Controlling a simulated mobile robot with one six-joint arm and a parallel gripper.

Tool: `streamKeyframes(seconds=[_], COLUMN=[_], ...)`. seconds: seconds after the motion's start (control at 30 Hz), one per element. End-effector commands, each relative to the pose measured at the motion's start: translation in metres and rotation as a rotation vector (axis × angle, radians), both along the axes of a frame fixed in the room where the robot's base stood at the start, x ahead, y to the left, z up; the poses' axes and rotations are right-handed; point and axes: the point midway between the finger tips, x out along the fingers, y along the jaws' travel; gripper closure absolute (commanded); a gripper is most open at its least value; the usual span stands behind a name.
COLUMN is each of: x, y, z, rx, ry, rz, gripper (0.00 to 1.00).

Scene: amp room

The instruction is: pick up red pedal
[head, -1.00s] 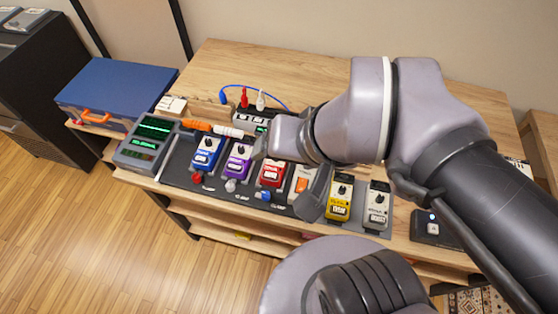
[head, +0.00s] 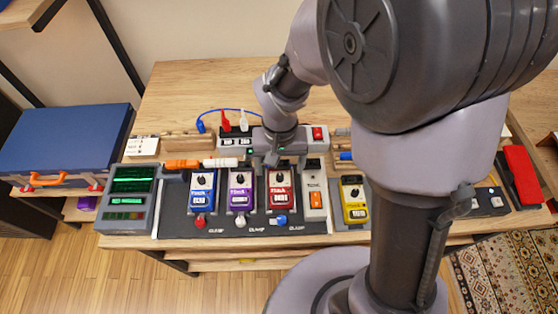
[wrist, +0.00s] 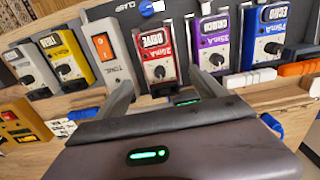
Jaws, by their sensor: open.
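The red pedal (head: 281,189) stands on the dark pedalboard (head: 180,222) in the head view, between the purple pedal (head: 241,190) and the white pedal with an orange switch (head: 314,190). In the wrist view the red pedal (wrist: 157,52) shows upside down, with a black knob and a white label. My gripper (head: 268,168) is just behind the red pedal's back edge in the head view. In the wrist view my gripper (wrist: 160,85) has its two fingers apart and nothing between them, the red pedal lying beyond the fingertips. Whether a finger touches a pedal is unclear.
A power strip (head: 318,136) with red and white plugs lies behind. A green-screen unit (head: 131,190) and a blue case (head: 65,140) are at the left. The back of the wooden table is clear.

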Motion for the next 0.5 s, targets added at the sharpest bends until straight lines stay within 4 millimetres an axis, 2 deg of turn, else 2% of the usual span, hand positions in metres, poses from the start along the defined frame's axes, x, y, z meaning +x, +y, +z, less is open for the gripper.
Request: streamKeyframes(seconds=[0.03, 0.23, 0.4, 0.5], x=[0.0, -0.001, -0.003, -0.003], y=[0.0, 0.0, -0.001, 0.0], z=[-0.011, -0.029, -0.064, -0.071], rx=[0.0, 0.001, 0.0, 0.0], ry=[0.001, 0.0, 0.002, 0.0], rz=[-0.001, -0.001, 0.0, -0.001], gripper=[0.2, 0.2, 0.2, 0.2])
